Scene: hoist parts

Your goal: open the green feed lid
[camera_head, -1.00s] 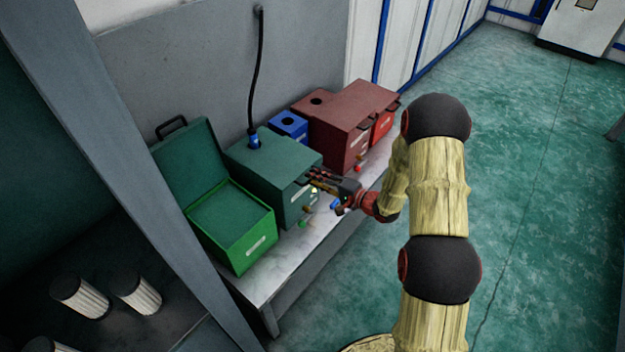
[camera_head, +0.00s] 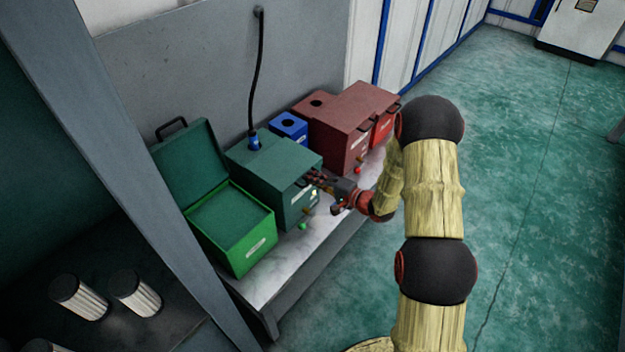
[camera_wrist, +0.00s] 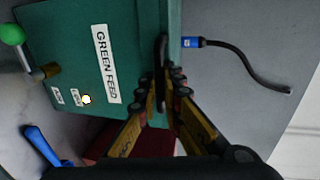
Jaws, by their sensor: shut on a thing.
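The dark green feed box (camera_head: 265,175) stands on the bench with its lid (camera_head: 275,155) down. Its "GREEN FEED" label (camera_wrist: 105,62) shows in the wrist view, where the picture is turned sideways. A dark handle (camera_wrist: 160,60) sits at the lid's front edge. My gripper (camera_wrist: 166,80) has its fingers on both sides of this handle and is shut on it. In the head view, my gripper (camera_head: 316,178) is at the upper front edge of the box, and its fingers partly hide the handle.
A bright green box (camera_head: 235,235) with its lid raised stands at the left. A blue box (camera_head: 289,127) and a dark red box (camera_head: 352,115) stand at the right. A black cable (camera_head: 259,70) enters the green feed lid.

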